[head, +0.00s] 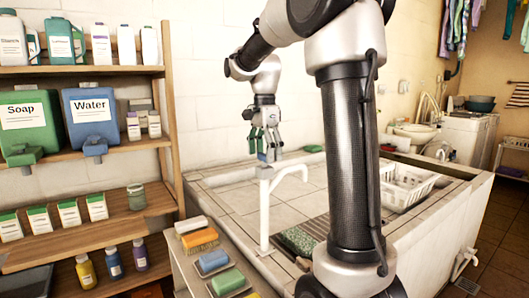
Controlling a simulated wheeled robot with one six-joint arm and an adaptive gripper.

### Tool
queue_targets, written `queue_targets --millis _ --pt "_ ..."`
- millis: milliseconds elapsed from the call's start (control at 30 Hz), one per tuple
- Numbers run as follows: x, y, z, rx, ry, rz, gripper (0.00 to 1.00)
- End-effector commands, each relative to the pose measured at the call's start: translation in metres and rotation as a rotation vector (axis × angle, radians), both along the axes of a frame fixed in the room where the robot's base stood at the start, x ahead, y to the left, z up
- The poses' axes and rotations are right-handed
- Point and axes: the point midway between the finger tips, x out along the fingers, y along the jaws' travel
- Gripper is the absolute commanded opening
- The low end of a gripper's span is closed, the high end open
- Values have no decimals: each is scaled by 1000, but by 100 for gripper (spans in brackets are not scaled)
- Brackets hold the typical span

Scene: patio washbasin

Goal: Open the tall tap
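The tall tap (265,215) is a white upright pipe at the near edge of the tiled washbasin. Its spout bends to the right over the basin. A small blue part (263,157) shows at the top of the tap, just below my fingers; it looks like the handle. My gripper (265,150) points down over the top of the tap. Its fingertips are at or very near the blue part. I cannot tell whether they touch it or how far apart they are. The handle is partly hidden by the fingers.
A wooden shelf (95,155) with a Soap jug (25,115) and a Water jug (92,112) stands at left. Brushes and soap bars (212,261) line the near ledge. A white dish rack (405,185) sits at the basin's right. My arm blocks the middle.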

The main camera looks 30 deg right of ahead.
Motion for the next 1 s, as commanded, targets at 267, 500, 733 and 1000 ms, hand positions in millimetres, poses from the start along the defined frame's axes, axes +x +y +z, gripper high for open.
queue_targets --millis 267,500,733,1000 --pt "0 0 0 0 0 0 33" --pt "0 0 0 0 0 24 33" --pt "0 0 0 0 0 131 33" --pt "0 0 1 0 -1 363 33"
